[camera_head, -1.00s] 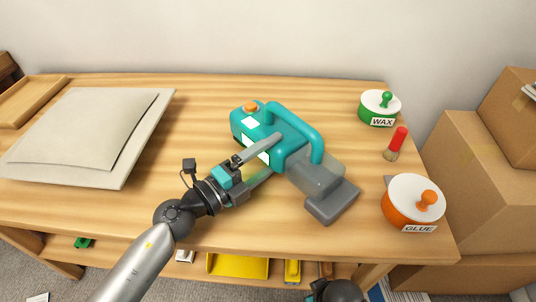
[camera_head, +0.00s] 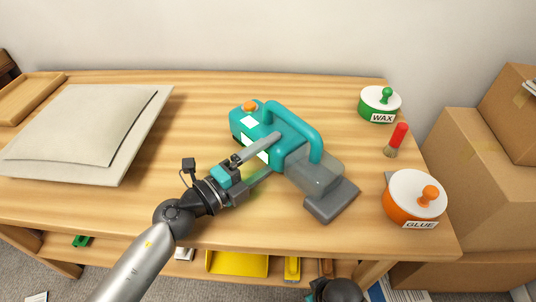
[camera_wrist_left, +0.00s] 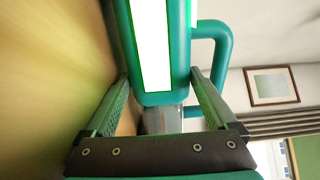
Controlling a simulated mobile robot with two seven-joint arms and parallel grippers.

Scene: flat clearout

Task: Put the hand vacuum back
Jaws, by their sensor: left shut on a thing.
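The hand vacuum (camera_head: 262,133) has a teal body with a loop handle, an orange button and a clear grey nozzle. It lies near the middle of the wooden table, nozzle toward the front right. My left gripper (camera_head: 274,155) is shut on the vacuum's body, one finger over the top and one low on the near side. In the left wrist view the teal body (camera_wrist_left: 182,50) with its white label lies between the two fingers (camera_wrist_left: 165,105). Part of my right arm shows at the bottom edge of the head view; its fingers cannot be made out.
A green WAX pot (camera_head: 380,105), a red-handled brush (camera_head: 397,140) and an orange GLUE pot (camera_head: 402,207) stand at the right. A grey sheet stack (camera_head: 85,135) and a wooden tray (camera_head: 28,98) are at the left. A yellow bin (camera_head: 237,263) sits below the tabletop. Cardboard boxes (camera_head: 470,180) stand at the right.

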